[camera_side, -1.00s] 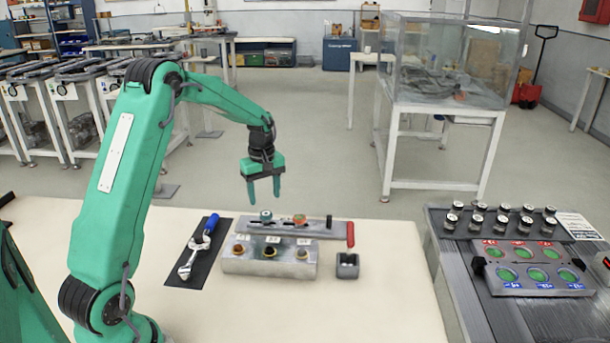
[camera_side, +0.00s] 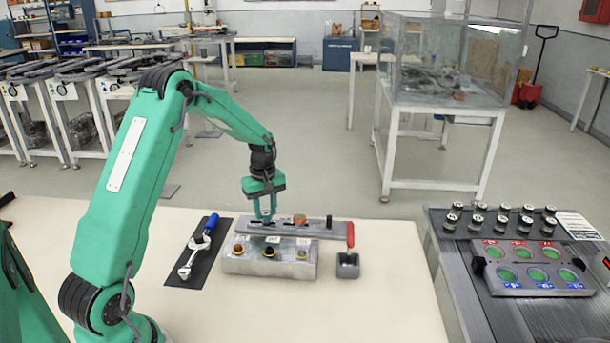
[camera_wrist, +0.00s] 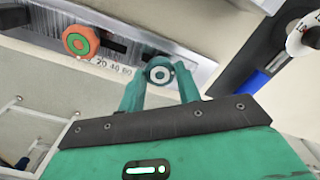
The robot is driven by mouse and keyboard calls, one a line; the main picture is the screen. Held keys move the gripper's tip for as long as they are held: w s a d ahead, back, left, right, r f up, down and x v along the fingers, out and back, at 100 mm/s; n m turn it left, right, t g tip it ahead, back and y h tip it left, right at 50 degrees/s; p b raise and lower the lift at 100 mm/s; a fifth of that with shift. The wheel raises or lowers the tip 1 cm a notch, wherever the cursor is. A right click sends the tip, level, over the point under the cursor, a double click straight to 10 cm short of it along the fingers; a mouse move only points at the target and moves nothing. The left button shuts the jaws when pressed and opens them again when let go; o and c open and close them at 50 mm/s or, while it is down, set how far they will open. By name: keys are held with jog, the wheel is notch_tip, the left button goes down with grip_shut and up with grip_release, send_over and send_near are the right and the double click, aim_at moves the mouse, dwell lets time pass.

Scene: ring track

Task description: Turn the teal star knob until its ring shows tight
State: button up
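The teal star knob (camera_wrist: 158,72) shows in the wrist view as a small teal disc with a pale ring and a dark centre, on the grey track plate (camera_wrist: 115,50). I cannot read the ring's marking. My gripper (camera_wrist: 161,84) is open, with one finger on each side of the knob and small gaps visible. In the side view my gripper (camera_side: 265,218) is lowered at the left part of the track plate (camera_side: 322,230), and its fingers largely hide the teal knob.
An orange knob (camera_side: 299,219) with a green centre sits to the right on the same plate. A block (camera_side: 270,268) with three round fittings stands in front. A red handle (camera_side: 350,235), a small grey box (camera_side: 347,265) and a wrench on a black mat (camera_side: 185,272) lie nearby.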

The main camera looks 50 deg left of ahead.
jog(key=shift+c, duration=1.2)
jog(key=shift+m, duration=0.5)
jog(key=m, duration=0.4)
jog(key=shift+r+m, duration=0.1)
jog(key=shift+m, duration=0.2)
jog(key=m, duration=0.3)
jog(key=shift+m, duration=0.3)
jog(key=m, duration=0.3)
jog(key=shift+r+m, duration=0.1)
jog(key=shift+m, duration=0.2)
jog(key=m, duration=0.6)
jog(key=shift+w, duration=0.15)
jog(key=m, duration=0.6)
